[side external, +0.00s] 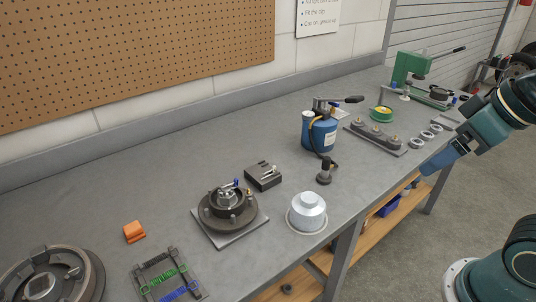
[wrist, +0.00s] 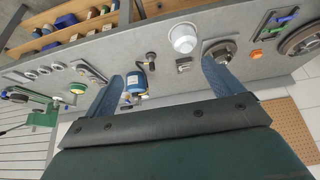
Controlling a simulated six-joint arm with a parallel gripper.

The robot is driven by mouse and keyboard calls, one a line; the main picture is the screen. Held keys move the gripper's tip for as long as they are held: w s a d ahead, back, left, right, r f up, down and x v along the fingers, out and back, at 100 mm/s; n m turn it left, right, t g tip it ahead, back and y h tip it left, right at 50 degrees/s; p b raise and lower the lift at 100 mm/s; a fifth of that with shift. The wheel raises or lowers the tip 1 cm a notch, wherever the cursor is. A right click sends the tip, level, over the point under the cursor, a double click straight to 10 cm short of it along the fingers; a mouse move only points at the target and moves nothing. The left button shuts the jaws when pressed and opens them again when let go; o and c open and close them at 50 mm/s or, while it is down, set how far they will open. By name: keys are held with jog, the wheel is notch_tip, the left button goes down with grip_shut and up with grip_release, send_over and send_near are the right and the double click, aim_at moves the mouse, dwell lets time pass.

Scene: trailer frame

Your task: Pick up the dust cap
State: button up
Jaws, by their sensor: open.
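The dust cap (side external: 307,211) is a pale silver, stepped round cap. It sits upright on a light round base near the front edge of the grey bench. In the wrist view the dust cap (wrist: 184,38) lies at upper middle, beyond the fingertips. My gripper (side external: 428,168) is at the right of the side view, well apart from the cap. In the wrist view its two blue fingers (wrist: 163,68) are spread wide with nothing between them.
A hub on a square plate (side external: 228,213) stands left of the cap. A dark block (side external: 263,176), a dark upright tool (side external: 324,172) and a blue canister (side external: 319,133) stand behind it. A green press (side external: 410,70) is at the back right.

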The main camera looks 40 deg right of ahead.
dwell(0.3)
jog(key=n+g, duration=0.6)
jog(key=n, duration=1.4)
send_over(310, 196)
notch_tip(310, 196, down, 12)
jog(key=shift+a, duration=0.1)
jog(key=shift+f, duration=4.25)
